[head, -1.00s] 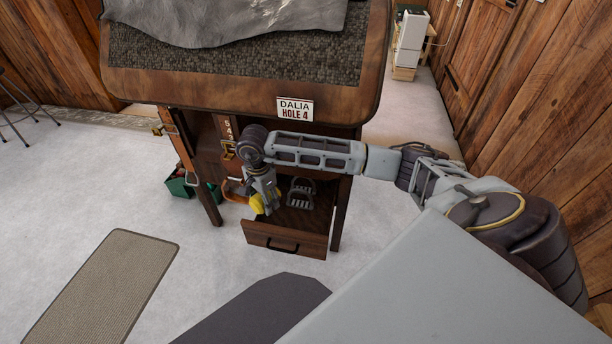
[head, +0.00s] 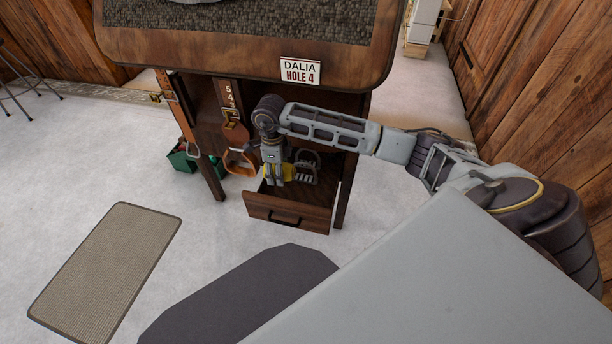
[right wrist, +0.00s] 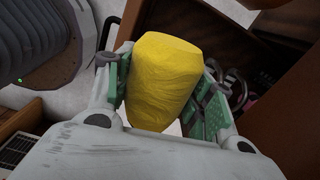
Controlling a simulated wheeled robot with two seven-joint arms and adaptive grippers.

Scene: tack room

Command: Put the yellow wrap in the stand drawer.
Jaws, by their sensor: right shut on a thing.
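The yellow wrap (right wrist: 163,78) is a rolled, wrinkled cylinder between the fingers of my right gripper (right wrist: 168,92), which is shut on it. In the head view the right gripper (head: 277,172) points down over the open stand drawer (head: 287,217), with the yellow wrap (head: 266,170) partly hidden behind the fingers. The wrap looks low, at about the drawer's opening; I cannot tell whether it touches the drawer floor. The drawer is pulled out and has a dark handle. My left gripper does not show.
Grey metal stirrup-like items (head: 306,171) lie in the drawer's right part. An orange-brown loop (head: 238,162) hangs left of the drawer. A green box (head: 182,160) and mats (head: 110,262) are on the floor.

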